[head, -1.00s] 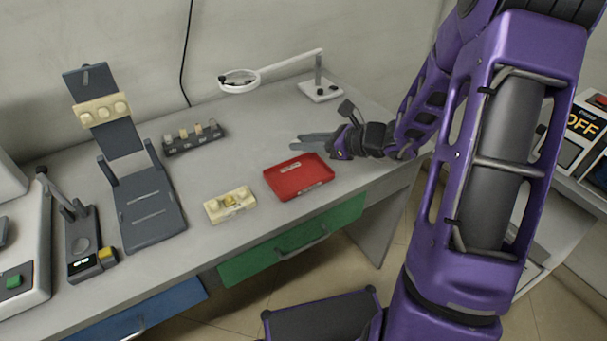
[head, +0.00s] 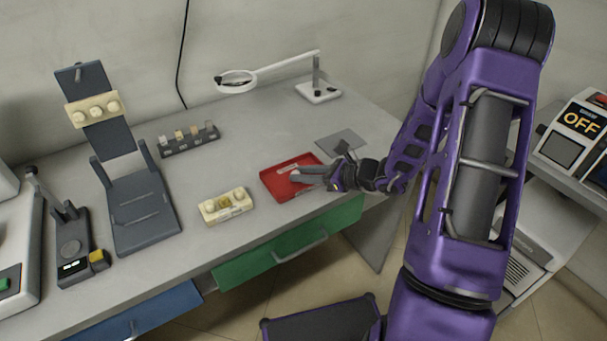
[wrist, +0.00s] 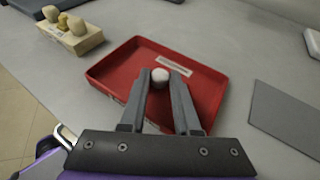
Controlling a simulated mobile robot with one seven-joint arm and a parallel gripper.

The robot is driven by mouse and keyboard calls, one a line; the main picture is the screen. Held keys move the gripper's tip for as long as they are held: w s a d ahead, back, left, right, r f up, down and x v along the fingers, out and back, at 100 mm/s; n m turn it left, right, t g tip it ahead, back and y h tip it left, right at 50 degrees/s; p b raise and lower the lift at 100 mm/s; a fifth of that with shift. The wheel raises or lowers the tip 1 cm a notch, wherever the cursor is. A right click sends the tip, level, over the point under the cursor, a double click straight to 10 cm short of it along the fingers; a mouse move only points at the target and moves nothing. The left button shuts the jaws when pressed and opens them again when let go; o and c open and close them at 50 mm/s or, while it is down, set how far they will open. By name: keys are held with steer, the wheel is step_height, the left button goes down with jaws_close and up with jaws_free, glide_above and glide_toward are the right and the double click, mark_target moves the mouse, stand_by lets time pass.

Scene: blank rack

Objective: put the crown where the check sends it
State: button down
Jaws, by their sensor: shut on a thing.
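A small white crown (wrist: 160,76) is between the fingertips of my gripper (wrist: 158,84) in the wrist view. My gripper is shut on it, over the red tray (wrist: 108,70). In the head view my gripper (head: 297,176) reaches into the red tray (head: 284,194) from the right. I cannot tell whether the crown touches the tray floor. A cream tooth model (head: 223,205) with a yellowish middle part sits left of the tray. A gauge-like device (head: 75,250) with a small lit display stands at the far left; its reading is too small to make out.
A grey flat mat (head: 342,139) lies behind my gripper. A magnifier lamp (head: 318,92), a small dark rack (head: 188,140) and a dark stand (head: 142,212) holding another cream tooth model (head: 95,108) stand farther back and left. The bench between rack and tray is clear.

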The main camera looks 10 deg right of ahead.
steer(key=shift+f, duration=0.2)
steer(key=c, duration=0.6)
jaws_free()
steer(key=shift+r, duration=0.1)
steer(key=shift+r, duration=0.25)
steer(key=p+v, duration=0.1)
steer(key=v, duration=1.1)
steer(key=shift+p, duration=0.3)
